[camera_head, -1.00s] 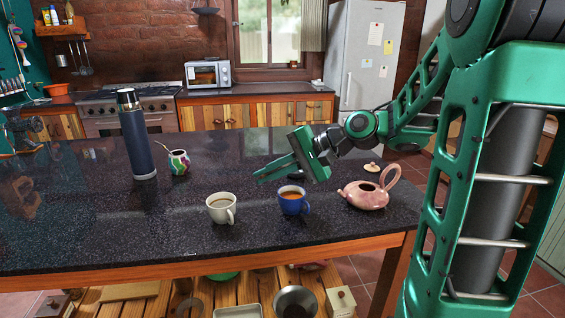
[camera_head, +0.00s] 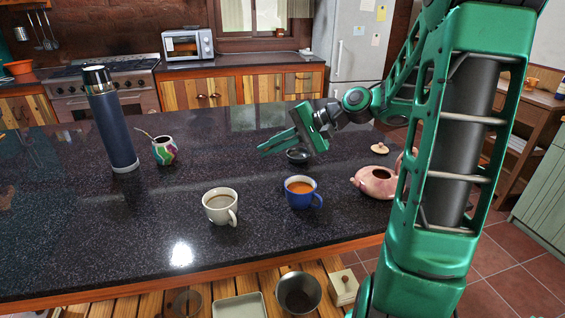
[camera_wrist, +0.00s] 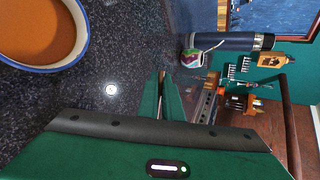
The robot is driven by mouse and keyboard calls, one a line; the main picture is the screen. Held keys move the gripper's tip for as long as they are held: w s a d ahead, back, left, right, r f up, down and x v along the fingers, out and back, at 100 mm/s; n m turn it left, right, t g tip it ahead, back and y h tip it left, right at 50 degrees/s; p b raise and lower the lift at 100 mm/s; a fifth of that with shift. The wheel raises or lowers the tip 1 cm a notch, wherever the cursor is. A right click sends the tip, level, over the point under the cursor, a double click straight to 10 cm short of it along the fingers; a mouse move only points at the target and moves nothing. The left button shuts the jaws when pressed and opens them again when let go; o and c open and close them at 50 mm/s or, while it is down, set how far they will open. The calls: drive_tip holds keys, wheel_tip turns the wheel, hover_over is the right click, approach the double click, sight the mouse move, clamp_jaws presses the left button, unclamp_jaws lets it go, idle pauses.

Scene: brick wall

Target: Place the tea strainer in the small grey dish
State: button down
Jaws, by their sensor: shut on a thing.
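My gripper (camera_head: 264,148) is above the dark counter, left of the teapot and beyond the blue cup. In the wrist view its green fingers (camera_wrist: 164,78) are closed together on a thin sliver at their tips. That sliver seems to be part of the tea strainer (camera_wrist: 162,84); the rest of it is hidden, and I cannot make it out in the head view. A small dark round dish (camera_head: 297,157), seemingly the small grey dish, sits on the counter just below the gripper's body in the picture, partly covered by it.
A blue cup of tea (camera_head: 300,193), a cream cup (camera_head: 220,208) and a pink teapot (camera_head: 374,182) stand nearby. The teapot's lid (camera_head: 379,148) lies behind it. A tall flask (camera_head: 112,125) and a mate gourd (camera_head: 164,151) stand left. The middle counter (camera_head: 225,150) is clear.

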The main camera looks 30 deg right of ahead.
hover_over(283, 173)
wheel_tip(283, 173, down, 3)
drive_tip(key=shift+r, duration=0.1)
drive_tip(key=shift+f, duration=2.1)
drive_tip(key=shift+f, duration=0.1)
drive_tip(key=c, duration=2.2)
unclamp_jaws()
drive_tip(key=v, duration=1.1)
drive_tip(key=shift+d, duration=0.2)
drive_tip(key=shift+s+d+r, duration=0.2)
drive_tip(key=shift+s+r, duration=0.05)
drive_tip(key=shift+r, duration=0.1)
